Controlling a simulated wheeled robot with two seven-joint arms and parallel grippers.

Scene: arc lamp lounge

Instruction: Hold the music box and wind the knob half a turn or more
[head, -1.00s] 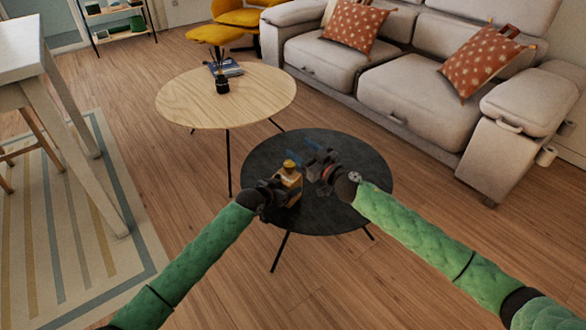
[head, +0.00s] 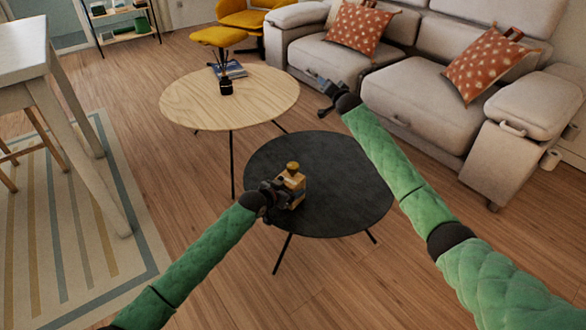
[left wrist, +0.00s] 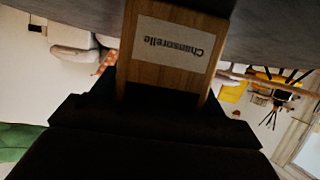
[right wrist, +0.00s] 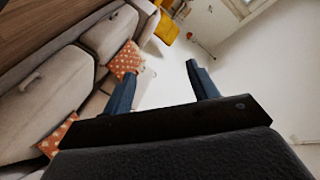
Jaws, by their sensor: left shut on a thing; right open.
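The music box (head: 293,189) is a small wooden block with a yellow-gold knob (head: 292,167) on top. It stands upright at the left part of the dark round table (head: 340,190). My left gripper (head: 279,194) is shut on it from the left side. My right gripper (head: 322,82) is raised beyond the dark table, away from the knob. In the right wrist view its fingers (right wrist: 160,85) are spread and empty.
A light wooden round table (head: 232,100) stands behind the dark one, carrying a dark bottle (head: 226,87) and books (head: 230,70). A grey sofa (head: 420,85) with patterned cushions stands at the back right. The dark table's right part is bare.

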